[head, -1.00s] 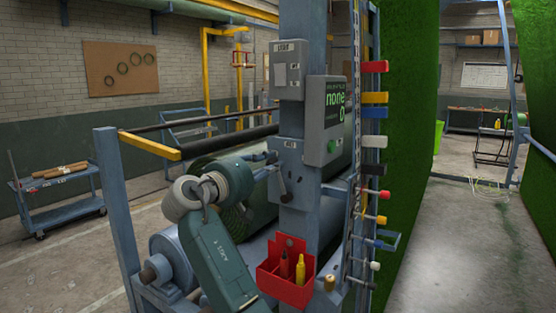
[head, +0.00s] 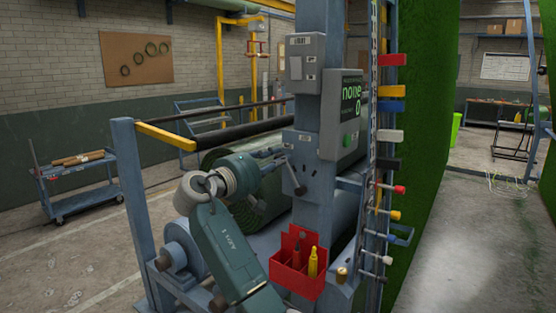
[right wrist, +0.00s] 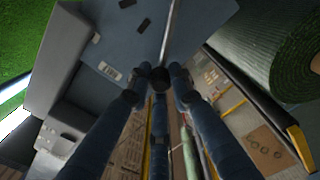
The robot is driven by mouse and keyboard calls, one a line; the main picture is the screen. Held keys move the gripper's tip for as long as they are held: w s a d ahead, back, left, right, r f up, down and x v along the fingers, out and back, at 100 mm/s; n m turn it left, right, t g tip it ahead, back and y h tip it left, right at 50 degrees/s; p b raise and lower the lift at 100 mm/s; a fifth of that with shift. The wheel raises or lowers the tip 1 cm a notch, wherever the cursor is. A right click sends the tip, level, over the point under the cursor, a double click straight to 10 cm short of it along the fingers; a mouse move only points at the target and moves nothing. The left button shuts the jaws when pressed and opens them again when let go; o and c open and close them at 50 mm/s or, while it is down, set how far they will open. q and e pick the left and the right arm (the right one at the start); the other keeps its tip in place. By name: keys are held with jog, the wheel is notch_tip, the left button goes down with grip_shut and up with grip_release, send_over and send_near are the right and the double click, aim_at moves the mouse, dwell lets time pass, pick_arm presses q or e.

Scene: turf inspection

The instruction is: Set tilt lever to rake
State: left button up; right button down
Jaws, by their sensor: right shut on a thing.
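The tilt lever has a thin bright shaft (right wrist: 169,32) and a dark round knob (right wrist: 160,76) in the right wrist view. It is mounted on a blue-grey plate (head: 315,160) on the post. My right gripper (head: 283,158) reaches the plate from the left in the head view. In the right wrist view its dark fingers close around the knob. In the head view the fingers largely hide the lever's grip. The plate's position marks are too small to read. My left gripper is not in view.
A grey display box (head: 342,115) on the post reads "none" and "0". A red bin (head: 298,278) with a red and a yellow tool hangs below. Coloured handles (head: 390,106) line the post's right side. A green turf roll (head: 248,210) lies behind my arm.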

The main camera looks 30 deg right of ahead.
jog(key=c, duration=1.6)
grip_release()
jog(key=shift+w+a, duration=0.1)
jog(key=shift+o, duration=0.3)
jog(key=shift+w, duration=0.1)
jog(key=shift+a, duration=0.1)
jog(key=v, duration=1.2)
jog(key=shift+f, duration=0.15)
